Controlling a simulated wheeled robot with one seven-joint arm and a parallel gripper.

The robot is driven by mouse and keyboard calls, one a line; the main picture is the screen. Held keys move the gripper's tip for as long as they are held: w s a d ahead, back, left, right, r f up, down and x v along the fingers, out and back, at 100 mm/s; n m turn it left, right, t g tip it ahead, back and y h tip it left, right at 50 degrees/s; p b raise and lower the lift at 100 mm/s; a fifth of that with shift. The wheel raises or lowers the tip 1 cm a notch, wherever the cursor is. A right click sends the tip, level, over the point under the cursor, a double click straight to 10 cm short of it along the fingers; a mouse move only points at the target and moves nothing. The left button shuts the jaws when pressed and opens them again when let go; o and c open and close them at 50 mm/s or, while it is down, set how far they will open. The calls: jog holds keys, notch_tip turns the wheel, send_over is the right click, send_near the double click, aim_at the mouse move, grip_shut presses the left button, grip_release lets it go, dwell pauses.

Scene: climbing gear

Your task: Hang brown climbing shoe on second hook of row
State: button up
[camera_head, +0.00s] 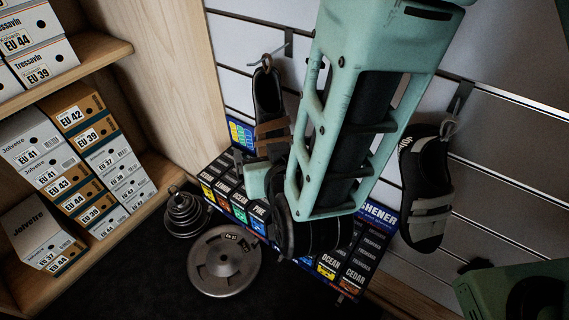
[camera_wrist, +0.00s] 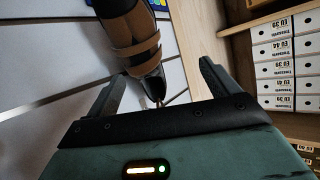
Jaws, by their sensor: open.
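The brown climbing shoe (camera_head: 268,115), dark with brown straps, hangs heel up at a wall hook (camera_head: 288,42) in the head view, to the left of my arm. In the wrist view the same shoe (camera_wrist: 133,40) enters from the top, its heel and loop towards my gripper (camera_wrist: 157,74). The two dark fingers are open, one on each side of the heel end, with visible gaps. In the head view my arm hides the wall middle and any hooks there. Another shoe (camera_head: 427,195), black with grey straps, hangs from a hook (camera_head: 459,98) on the right.
Shelves of shoe boxes (camera_head: 85,150) stand on the left beside a wooden panel (camera_head: 178,70). Below the hanging shoes is a display of coloured boxes (camera_head: 235,195). Weight plates (camera_head: 222,262) lie on the dark floor. A green object (camera_head: 515,292) is at the lower right.

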jog(key=f+t, duration=0.1)
jog(key=t, duration=0.1)
jog(key=t+h+p, duration=0.1)
jog(key=t+h, duration=0.1)
jog(key=t, duration=0.1)
send_near(267, 88)
jog(key=w, duration=0.5)
jog(key=shift+w+a+f, duration=0.15)
jog(key=shift+w+a, duration=0.05)
jog(key=shift+w, duration=0.05)
jog(key=c, duration=1.2)
jog(key=shift+s+a+r+p, duration=0.1)
jog(key=shift+r+p, duration=0.1)
jog(key=shift+r, duration=0.15)
jog(key=shift+s+r+p, duration=0.1)
jog(key=shift+r+p, duration=0.05)
jog(key=shift+r, duration=0.2)
